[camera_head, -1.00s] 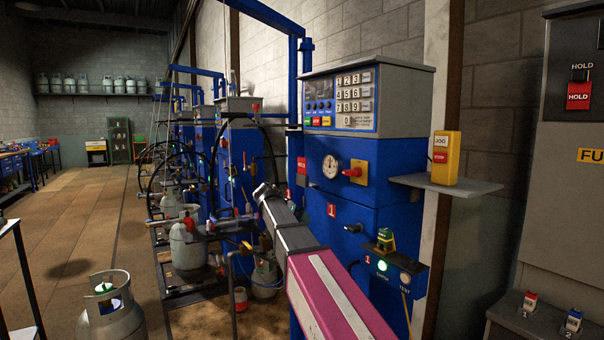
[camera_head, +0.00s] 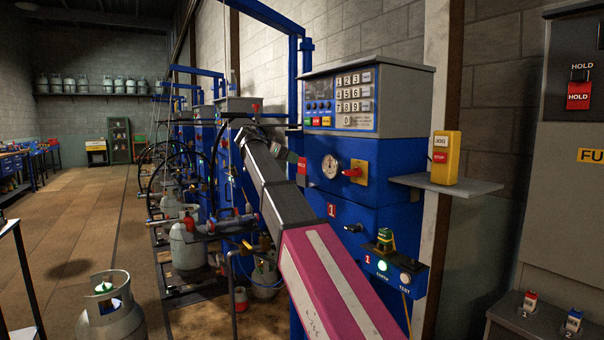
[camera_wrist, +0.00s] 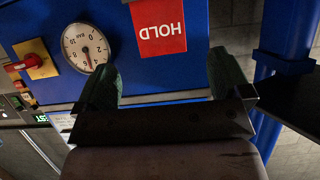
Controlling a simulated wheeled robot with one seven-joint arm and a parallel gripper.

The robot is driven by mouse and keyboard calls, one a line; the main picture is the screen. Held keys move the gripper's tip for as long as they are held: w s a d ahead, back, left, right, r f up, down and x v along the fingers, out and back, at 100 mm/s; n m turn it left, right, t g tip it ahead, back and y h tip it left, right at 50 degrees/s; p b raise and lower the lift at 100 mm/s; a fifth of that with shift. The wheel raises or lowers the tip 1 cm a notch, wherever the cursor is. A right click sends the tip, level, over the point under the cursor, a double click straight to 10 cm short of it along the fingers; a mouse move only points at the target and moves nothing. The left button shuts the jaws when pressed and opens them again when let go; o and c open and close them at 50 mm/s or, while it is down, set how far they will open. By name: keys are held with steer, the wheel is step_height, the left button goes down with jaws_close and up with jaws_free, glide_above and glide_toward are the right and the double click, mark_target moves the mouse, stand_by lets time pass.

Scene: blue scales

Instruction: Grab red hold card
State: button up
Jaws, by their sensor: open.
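A red HOLD card (camera_head: 302,166) is on the blue scale cabinet, left of the round gauge. In the wrist view, the card (camera_wrist: 158,26) appears upside down just beyond my gripper (camera_wrist: 165,80), between the lines of its two green fingers. The fingers are apart, with nothing between them, and the card looks clear of both. In the head view my gripper (camera_head: 291,157) is close to the left of the card. Much of it is hidden by my arm. A second red HOLD card (camera_head: 579,96) hangs on the grey panel at the far right.
The round gauge (camera_wrist: 85,47) and red switch handle (camera_head: 352,172) are beside the card. A blue post (camera_wrist: 290,35) and dark bar stand near the other finger. A shelf with a yellow control box (camera_head: 446,158) juts out further right.

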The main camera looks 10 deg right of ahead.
mark_target(301, 164)
steer(key=x, duration=0.8)
steer(key=c, duration=1)
